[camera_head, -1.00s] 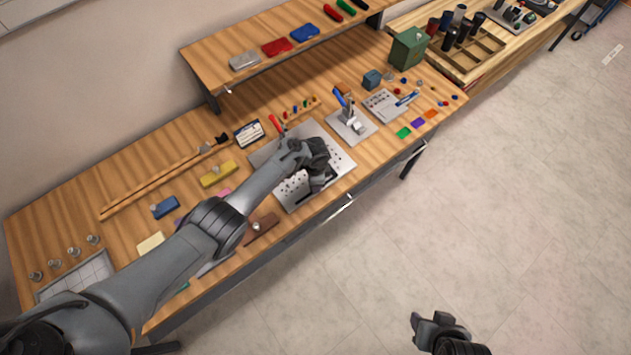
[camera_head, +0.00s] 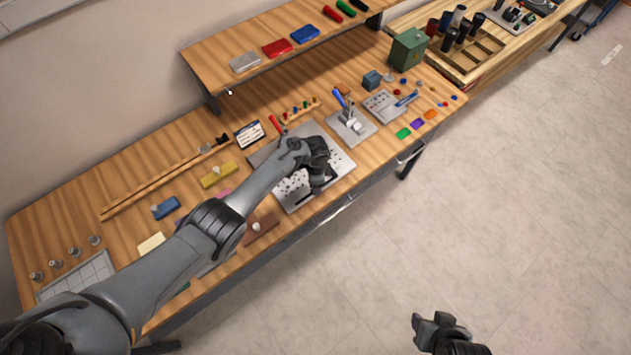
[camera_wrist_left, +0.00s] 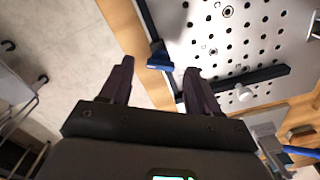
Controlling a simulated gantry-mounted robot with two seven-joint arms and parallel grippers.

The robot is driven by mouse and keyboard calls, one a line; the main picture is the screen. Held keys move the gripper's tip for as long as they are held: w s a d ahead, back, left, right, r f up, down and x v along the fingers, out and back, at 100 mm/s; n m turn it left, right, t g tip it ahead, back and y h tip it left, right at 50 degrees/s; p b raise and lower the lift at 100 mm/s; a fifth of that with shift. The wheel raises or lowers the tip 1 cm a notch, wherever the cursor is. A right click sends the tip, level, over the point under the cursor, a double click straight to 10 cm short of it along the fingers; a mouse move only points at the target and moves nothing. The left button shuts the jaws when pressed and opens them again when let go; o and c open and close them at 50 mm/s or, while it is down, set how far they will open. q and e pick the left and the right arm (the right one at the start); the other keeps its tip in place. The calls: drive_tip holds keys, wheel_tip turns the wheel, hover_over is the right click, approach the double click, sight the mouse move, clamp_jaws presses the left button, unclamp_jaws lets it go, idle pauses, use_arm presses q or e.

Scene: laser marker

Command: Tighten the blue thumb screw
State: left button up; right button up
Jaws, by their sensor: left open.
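The blue thumb screw (camera_wrist_left: 160,62) shows in the left wrist view, at the end of a dark bar by the edge of a perforated metal plate (camera_wrist_left: 200,50). My left gripper (camera_wrist_left: 158,75) is open, with one finger on each side of the screw in that view; I cannot tell how far the fingertips are above it. In the head view my left gripper (camera_head: 318,185) is over the plate (camera_head: 338,158) and hides the screw. My right gripper (camera_head: 438,325) hangs over the floor, away from the bench; its jaw state is unclear.
A second dark bar (camera_wrist_left: 250,77) with a white knob (camera_wrist_left: 243,92) lies across the plate. A toggle clamp with a blue handle (camera_head: 341,98) stands right of the plate. A red-handled tool (camera_head: 275,122) is behind it. The floor in front of the bench is clear.

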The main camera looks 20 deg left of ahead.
use_arm(q)
wheel_tip(320, 180, up, 10)
drive_tip(key=p, duration=0.2)
drive_tip(key=shift+f+p, duration=0.15)
drive_tip(key=shift+p, duration=0.25)
